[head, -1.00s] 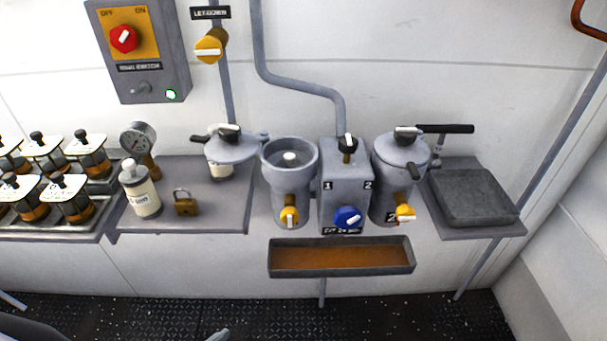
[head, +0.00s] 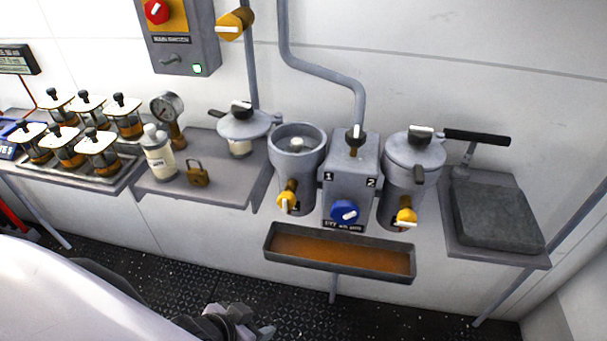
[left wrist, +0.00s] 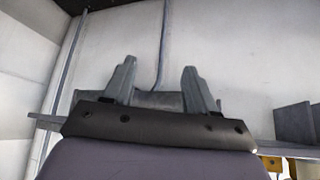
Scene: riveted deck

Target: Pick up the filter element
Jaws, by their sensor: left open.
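In the head view an open grey filter housing (head: 298,165) marked 1 stands left of the valve block. A pale round-topped piece inside it, apparently the filter element (head: 297,143), shows only its top; the rest is hidden by the housing wall. A grey lid (head: 243,124) sits on the left shelf above a cream cylindrical thing, partly hidden. My left gripper (head: 262,331) is low at the bottom edge, in front of and below the drip tray, away from the housing. The left wrist view shows its two fingers (left wrist: 160,78) apart with nothing between them. My right gripper is not in view.
The valve block (head: 350,180) with a blue knob and closed housing 2 (head: 411,170) stand beside the open housing. A drip tray (head: 340,277) juts out below. A cream bottle (head: 159,158), padlock (head: 197,176) and gauge (head: 167,110) occupy the left shelf. A dark slab (head: 497,215) lies right.

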